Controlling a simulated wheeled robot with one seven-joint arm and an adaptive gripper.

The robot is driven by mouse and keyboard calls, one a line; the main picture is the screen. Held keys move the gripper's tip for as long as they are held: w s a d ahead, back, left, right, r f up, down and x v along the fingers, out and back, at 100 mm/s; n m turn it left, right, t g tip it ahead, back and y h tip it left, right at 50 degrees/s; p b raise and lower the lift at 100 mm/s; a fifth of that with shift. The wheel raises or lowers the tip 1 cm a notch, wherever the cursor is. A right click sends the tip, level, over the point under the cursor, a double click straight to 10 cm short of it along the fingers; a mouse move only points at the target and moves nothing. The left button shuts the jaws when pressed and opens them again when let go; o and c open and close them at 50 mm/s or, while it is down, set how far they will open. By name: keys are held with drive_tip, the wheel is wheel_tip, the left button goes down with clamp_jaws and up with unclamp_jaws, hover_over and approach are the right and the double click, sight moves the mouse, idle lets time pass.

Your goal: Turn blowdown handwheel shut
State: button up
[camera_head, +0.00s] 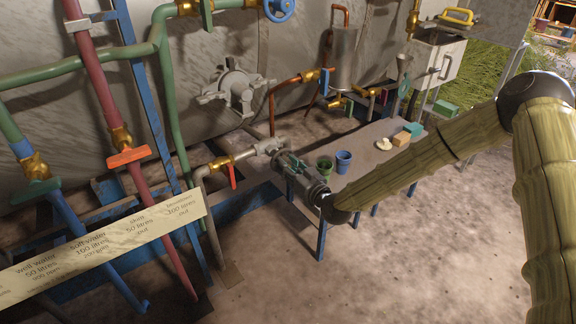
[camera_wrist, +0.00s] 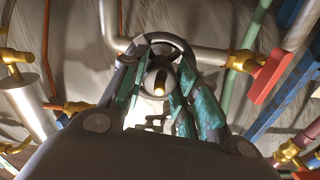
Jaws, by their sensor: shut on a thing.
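The blowdown handwheel shows in the wrist view as a dark round rim (camera_wrist: 178,42) around a grey hub with a brass-coloured centre. My gripper (camera_wrist: 160,85) has its teal-padded fingers on either side of the hub and is shut on the wheel. In the head view my gripper (camera_head: 287,160) is at the end of a grey pipe fitting (camera_head: 268,146), and it hides most of the wheel there. How far the wheel is turned cannot be told.
A brass valve with a red lever (camera_head: 232,177) is left of my gripper. A low table (camera_head: 372,160) with a green cup (camera_head: 324,167), a blue cup (camera_head: 343,161) and small blocks stands to the right. A slanted label board (camera_head: 110,243) is in front at left.

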drive_tip(key=shift+n+b, duration=10.45)
drive_tip(key=shift+n, duration=4.05)
drive_tip(key=shift+d+r+m, duration=0.1)
drive_tip(key=shift+m, duration=0.2)
drive_tip(key=o, duration=1)
